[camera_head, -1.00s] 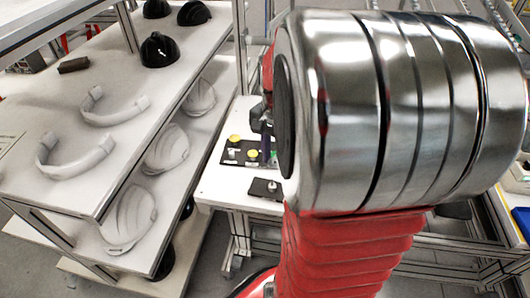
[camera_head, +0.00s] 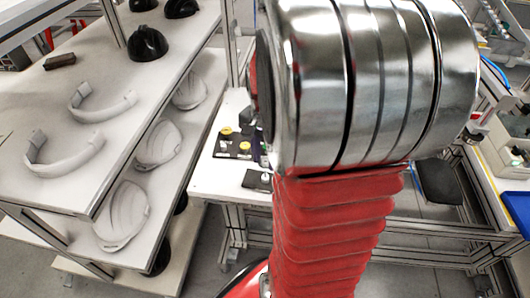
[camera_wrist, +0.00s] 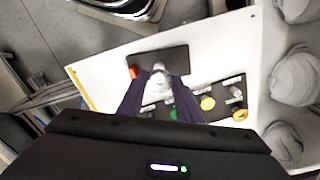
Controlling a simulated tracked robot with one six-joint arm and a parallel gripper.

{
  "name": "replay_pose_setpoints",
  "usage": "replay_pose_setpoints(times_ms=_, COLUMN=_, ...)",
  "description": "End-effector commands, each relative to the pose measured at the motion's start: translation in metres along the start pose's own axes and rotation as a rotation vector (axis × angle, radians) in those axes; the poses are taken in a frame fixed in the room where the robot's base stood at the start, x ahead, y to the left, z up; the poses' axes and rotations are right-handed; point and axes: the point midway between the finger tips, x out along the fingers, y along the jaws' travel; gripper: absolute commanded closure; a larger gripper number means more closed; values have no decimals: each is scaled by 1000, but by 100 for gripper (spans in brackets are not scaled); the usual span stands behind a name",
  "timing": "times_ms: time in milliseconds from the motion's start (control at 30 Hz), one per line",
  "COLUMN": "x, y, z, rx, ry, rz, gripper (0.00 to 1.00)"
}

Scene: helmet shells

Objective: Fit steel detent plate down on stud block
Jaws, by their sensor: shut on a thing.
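In the wrist view my gripper (camera_wrist: 160,88) has two dark purple fingers closed on a small pale metallic piece (camera_wrist: 158,80), apparently the steel detent plate; its outline is mostly hidden between the fingers. Just past the fingertips lies a flat dark base (camera_wrist: 176,59) on the white bench, with a pale, stud-like shape by the tips, apparently the stud block. I cannot tell whether the held piece touches it. In the head view the dark base (camera_head: 254,180) shows near the bench's front edge, partly behind my arm, which hides most of the gripper.
A dark panel (camera_head: 220,151) with yellow knobs sits farther back on the white bench (camera_head: 212,184); in the wrist view a yellow knob (camera_wrist: 208,103) is close to the right finger. An orange-red part (camera_wrist: 133,72) is left of the fingertips. Shelves with helmet shells (camera_head: 123,212) stand at left.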

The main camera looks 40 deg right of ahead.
Motion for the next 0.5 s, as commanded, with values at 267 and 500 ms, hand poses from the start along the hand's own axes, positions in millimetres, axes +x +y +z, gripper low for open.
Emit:
replay_pose_setpoints(times_ms=267, x=18, y=1, z=0, rx=2, ry=-1, rz=1, gripper=90)
replay_pose_setpoints(times_ms=500, x=22, y=1, z=-1, rx=3, ry=0, rz=0, gripper=90)
